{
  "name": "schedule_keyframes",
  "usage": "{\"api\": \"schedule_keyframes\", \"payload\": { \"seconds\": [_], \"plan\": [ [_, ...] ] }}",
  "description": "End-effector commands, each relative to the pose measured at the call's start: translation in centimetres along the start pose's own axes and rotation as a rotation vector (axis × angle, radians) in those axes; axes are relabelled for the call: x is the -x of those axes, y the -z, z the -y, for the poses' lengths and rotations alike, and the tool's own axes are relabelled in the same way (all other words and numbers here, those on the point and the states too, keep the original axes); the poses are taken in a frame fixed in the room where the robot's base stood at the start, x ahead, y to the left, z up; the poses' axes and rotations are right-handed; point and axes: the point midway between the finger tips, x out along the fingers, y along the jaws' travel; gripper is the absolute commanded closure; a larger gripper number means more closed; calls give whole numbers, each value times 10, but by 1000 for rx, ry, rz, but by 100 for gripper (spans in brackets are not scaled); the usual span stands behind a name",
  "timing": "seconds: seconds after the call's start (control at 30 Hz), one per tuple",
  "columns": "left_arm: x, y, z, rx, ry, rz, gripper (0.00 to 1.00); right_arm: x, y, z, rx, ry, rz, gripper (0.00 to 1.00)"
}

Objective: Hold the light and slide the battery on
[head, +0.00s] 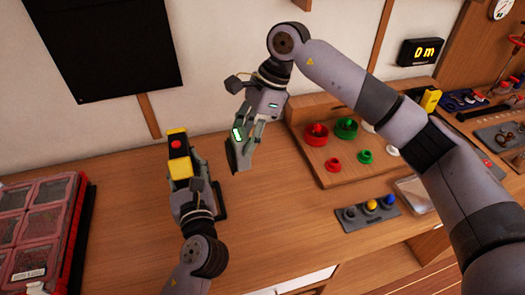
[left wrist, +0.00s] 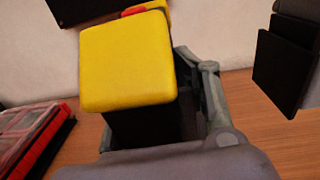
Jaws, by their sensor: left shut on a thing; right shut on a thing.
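The light (head: 180,167) is yellow and black with a red button on it. My left gripper (head: 192,180) is shut on it and holds it above the table at the centre left. In the left wrist view the light's yellow block (left wrist: 128,62) fills the upper middle, with a black part below it. The battery (head: 240,158) is a dark block at the tip of my right gripper (head: 245,140), which is shut on it. It also shows in the left wrist view (left wrist: 282,72), at the upper right. Battery and light are apart, with the battery to the right.
A red case with clear lids (head: 45,222) stands at the left. A wooden board (head: 318,178) with red and green pieces is right of the battery. A grey holder (head: 366,217) with coloured knobs lies in front of it. The wooden table (head: 285,235) is clear between.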

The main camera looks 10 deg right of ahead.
Motion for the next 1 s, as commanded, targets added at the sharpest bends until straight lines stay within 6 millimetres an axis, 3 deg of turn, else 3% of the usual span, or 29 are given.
{"api": "schedule_keyframes", "payload": {
  "seconds": [0.03, 0.2, 0.4, 0.63, 1.0],
  "plan": [
    [0, 0, 1, 0, 2, -1, 100, 15, -23, 6, 5, 8, 3, 93],
    [0, 0, 0, 0, 1, -1, 100, 48, -78, 14, -10, 11, 0, 93],
    [0, 1, 0, 0, 0, -1, 100, 71, -116, 14, -24, 15, -12, 93],
    [0, 1, 0, 0, -1, -1, 100, 68, -120, 13, -30, 12, -14, 93],
    [0, 1, 0, -1, -1, -2, 100, 37, -106, 13, -29, 12, -14, 93]
  ]
}}
